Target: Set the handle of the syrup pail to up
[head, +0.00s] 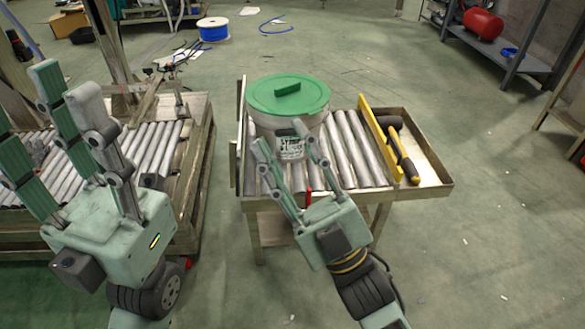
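The syrup pail (262,128) is pale with a printed label and a green lid (310,95). It stands upright on the rollers of a small cart. A green bar lies on top of the lid. I cannot make out the pail's handle or its position; the front of the pail is partly hidden by my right gripper (281,138). That gripper has its fingers apart, pointing at the pail's front, with nothing seen between them. I cannot tell whether they touch the pail. My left gripper (64,80) is raised at the left, fingers spread and empty, away from the pail.
The roller cart (436,184) has a yellow bar (378,140) and a mallet (403,155) at its right. A second roller table (203,140) stands left, across a narrow gap. A shelf (520,62) with a red tank (483,24) stands back right.

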